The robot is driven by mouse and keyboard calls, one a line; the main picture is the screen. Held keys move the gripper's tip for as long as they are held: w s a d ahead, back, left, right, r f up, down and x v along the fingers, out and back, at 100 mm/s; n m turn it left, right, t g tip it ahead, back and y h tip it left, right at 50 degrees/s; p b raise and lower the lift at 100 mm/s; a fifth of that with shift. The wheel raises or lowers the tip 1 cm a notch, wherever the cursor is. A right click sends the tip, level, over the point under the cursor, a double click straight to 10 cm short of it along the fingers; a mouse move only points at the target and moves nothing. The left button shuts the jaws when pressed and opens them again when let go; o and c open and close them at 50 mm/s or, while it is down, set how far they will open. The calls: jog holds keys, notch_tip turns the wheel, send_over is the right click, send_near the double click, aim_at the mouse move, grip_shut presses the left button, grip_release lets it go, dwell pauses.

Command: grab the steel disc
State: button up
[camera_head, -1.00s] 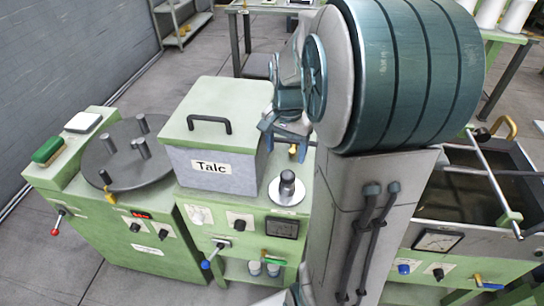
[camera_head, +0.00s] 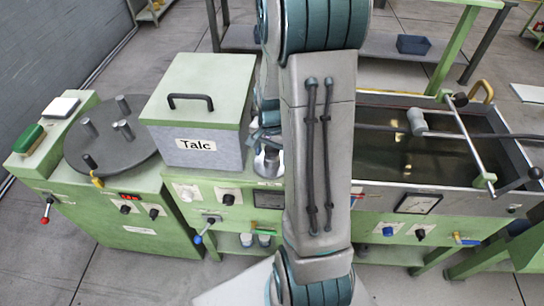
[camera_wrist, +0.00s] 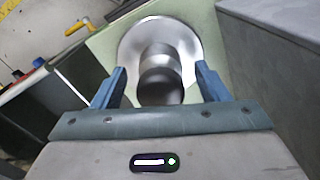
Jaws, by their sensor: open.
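The steel disc (camera_wrist: 186,37) is a shiny round plate lying flat on a light green top. A knob stands up from its middle, bright steel below with a dark rounded end. In the head view the disc (camera_head: 268,166) is mostly hidden by my arm and gripper. My gripper (camera_wrist: 160,72) is open, with its blue fingers on either side of the knob in the wrist view. Gaps show between fingers and knob, so it holds nothing. How high the fingertips are above the plate I cannot tell.
The grey Talc box (camera_head: 197,143) with a green lid stands close beside the disc, to its left. Further left is a dark turntable (camera_head: 110,155) with upright posts. A liquid-filled tank (camera_head: 385,155) with rails lies to the right of my arm.

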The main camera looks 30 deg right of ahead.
jog(key=shift+f, duration=0.75)
jog(key=shift+c, duration=0.3)
jog(key=c, duration=1.3)
jog(key=shift+r, duration=0.1)
